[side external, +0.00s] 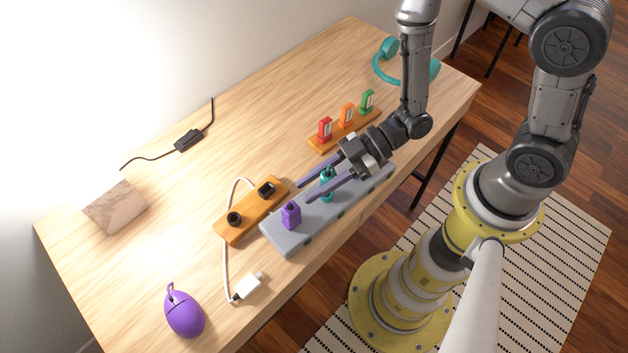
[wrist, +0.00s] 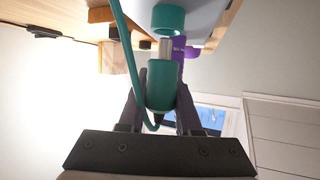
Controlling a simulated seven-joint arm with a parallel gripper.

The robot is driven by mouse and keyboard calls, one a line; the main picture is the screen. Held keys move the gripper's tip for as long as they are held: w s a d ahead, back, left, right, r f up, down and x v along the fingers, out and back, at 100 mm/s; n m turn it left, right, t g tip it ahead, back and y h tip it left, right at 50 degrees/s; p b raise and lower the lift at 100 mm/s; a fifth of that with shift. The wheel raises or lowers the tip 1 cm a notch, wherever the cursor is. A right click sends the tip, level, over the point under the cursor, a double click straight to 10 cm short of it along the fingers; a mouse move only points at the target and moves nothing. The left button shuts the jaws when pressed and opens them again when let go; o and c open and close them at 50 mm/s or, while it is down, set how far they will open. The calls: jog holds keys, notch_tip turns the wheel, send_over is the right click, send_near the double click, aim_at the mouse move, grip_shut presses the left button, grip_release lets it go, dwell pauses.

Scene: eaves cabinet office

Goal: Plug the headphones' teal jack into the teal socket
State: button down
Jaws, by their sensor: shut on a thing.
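My gripper (side external: 305,192) has its two purple-grey fingers shut on the teal jack (wrist: 162,86), over the grey socket strip. The jack shows only partly between the fingers in the side view (side external: 327,172). In the wrist view its bare metal tip points at the teal socket (wrist: 168,18), a ring at the top of the picture. The tip is outside the socket and close to it; the exact gap is hard to judge. A teal cord (wrist: 127,60) runs from the jack up past its left side. The teal headphones (side external: 386,49) lie at the desk's far right corner.
A purple plug (side external: 291,216) stands on the grey strip (side external: 278,241). An orange-brown block (side external: 234,237) with black sockets and a white cable plug (side external: 249,287) are beside it. Red, orange and green pieces (side external: 346,114) stand behind. A purple mouse (side external: 184,315) sits at front left.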

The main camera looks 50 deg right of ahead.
jog(key=shift+f, duration=1)
jog(key=c, duration=0.5)
grip_release()
jog(key=shift+d, duration=0.15)
jog(key=v, duration=1.3)
jog(key=shift+d+r, duration=0.15)
jog(key=shift+d, duration=0.1)
